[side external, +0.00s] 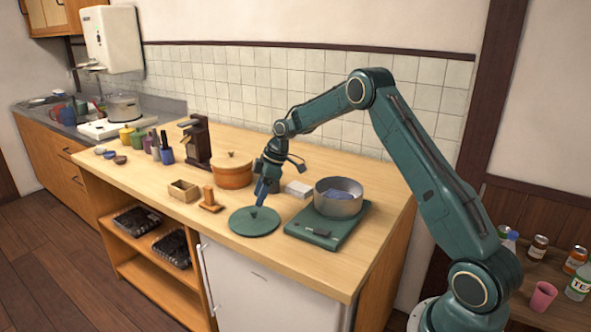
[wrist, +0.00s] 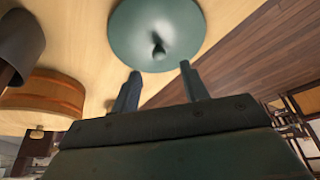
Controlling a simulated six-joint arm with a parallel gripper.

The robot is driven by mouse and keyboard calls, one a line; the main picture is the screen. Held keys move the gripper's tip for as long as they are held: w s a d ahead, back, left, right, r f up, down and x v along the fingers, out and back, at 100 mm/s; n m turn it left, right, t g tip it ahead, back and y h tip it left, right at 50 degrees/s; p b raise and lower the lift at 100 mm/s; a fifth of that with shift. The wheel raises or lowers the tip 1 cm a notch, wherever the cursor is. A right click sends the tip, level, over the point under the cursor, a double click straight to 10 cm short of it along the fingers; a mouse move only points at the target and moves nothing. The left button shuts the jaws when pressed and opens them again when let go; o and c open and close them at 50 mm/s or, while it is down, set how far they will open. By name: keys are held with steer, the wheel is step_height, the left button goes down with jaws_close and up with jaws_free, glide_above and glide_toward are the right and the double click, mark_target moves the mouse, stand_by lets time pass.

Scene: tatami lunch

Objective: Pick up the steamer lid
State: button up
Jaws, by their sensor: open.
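The steamer lid is most likely the round green lid (side external: 254,222) lying flat on the wooden counter near its front edge. In the wrist view the same green lid (wrist: 180,35) shows from above with a small dark knob at its middle. My gripper (side external: 262,203) is above the lid in the side view, pointing down close to the knob. In the wrist view the two fingers of my gripper (wrist: 160,80) are apart with nothing between them, and the lid lies beyond the fingertips. I cannot tell the exact height gap to the knob.
An orange lidded pot (side external: 234,175) stands behind the lid. A green scale (side external: 318,237) with a metal pot (side external: 338,207) is to the right. A small wooden stand (side external: 210,206) and a wooden box (side external: 184,190) are to the left. The counter's front edge is close.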

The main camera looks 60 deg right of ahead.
mark_target(254, 211)
steer(key=shift+f, duration=0.1)
steer(key=shift+x, duration=2.5)
jaws_close()
